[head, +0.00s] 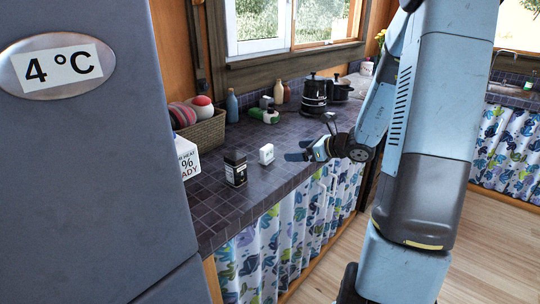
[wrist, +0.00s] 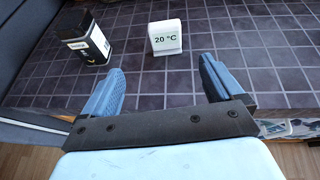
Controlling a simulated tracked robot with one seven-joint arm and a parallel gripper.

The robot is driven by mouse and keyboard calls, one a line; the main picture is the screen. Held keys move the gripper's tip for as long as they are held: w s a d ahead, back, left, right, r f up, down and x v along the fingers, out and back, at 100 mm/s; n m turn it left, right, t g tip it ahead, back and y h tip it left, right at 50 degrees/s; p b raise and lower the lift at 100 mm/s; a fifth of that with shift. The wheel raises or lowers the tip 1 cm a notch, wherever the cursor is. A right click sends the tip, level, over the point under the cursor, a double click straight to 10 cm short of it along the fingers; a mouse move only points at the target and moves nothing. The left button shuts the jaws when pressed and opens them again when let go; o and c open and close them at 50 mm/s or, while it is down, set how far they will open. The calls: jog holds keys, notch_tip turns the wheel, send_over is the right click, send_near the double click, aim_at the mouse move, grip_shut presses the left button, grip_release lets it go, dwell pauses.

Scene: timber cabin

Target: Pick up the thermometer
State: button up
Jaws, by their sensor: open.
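The thermometer is a small white block (head: 266,154) standing upright on the dark tiled counter (head: 225,205). In the wrist view the thermometer (wrist: 166,38) reads "20 °C" and stands just beyond the gap between my fingers. My gripper (head: 296,151) is open and empty at the counter's front edge, to the right of the thermometer in the head view. In the wrist view my gripper (wrist: 165,78) has its two blue fingers spread, apart from the thermometer.
A black tin (head: 235,168) stands left of the thermometer. Behind are a wicker basket (head: 205,135), a green bottle (head: 264,115) lying down, upright bottles and black pots (head: 314,95). A grey fridge (head: 90,180) fills the left.

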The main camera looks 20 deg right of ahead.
jog(key=shift+w+d+f+m, duration=0.1)
jog(key=shift+w+f+m, duration=0.2)
jog(key=shift+w+f, duration=0.15)
send_near(269, 151)
jog(key=x, duration=0.3)
jog(key=shift+w+f, duration=0.1)
jog(key=shift+f, duration=0.45)
jog(key=shift+r+x, duration=0.1)
jog(key=shift+x, duration=1.5)
jog(key=shift+r+x, duration=0.15)
jog(key=shift+x, duration=1.5)
jog(key=shift+w, duration=0.15)
jog(key=shift+c, duration=0.4)
jog(key=c, duration=1)
jog(key=shift+o, duration=0.2)
jog(key=shift+r, duration=0.1)
